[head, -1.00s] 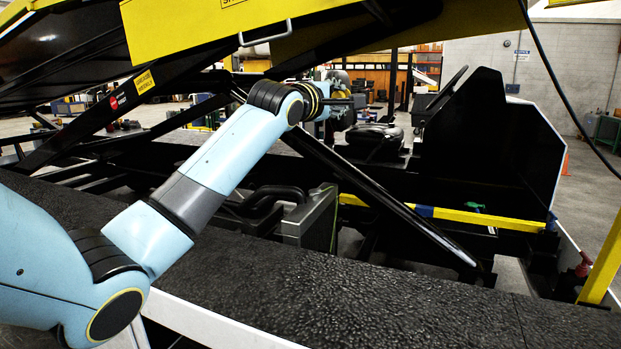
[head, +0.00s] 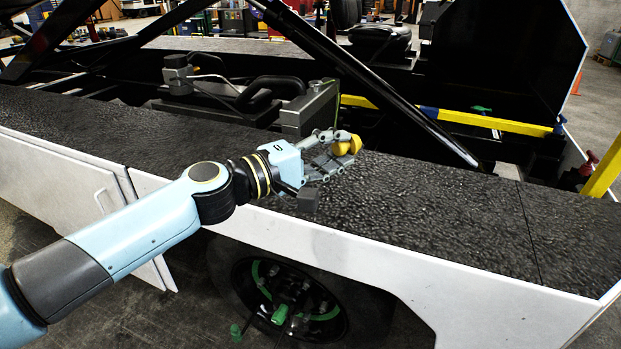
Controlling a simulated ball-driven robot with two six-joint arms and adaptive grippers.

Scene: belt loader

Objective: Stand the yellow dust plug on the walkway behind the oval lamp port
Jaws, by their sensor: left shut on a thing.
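My left gripper (head: 338,153) is shut on the yellow dust plug (head: 347,144), a small rounded yellow piece at its fingertips. It holds the plug over the black, rough-topped walkway (head: 430,195), near the middle of the head view. The fingers cover part of the plug. I cannot tell whether the plug touches the walkway. I cannot make out the oval lamp port in this view. My right gripper is not in view.
Behind the walkway are a grey metal box (head: 310,108), a slanting black strut (head: 375,85) and a yellow bar (head: 480,119). A wheel (head: 290,300) shows below the white side panel (head: 400,262). The walkway's right part is clear.

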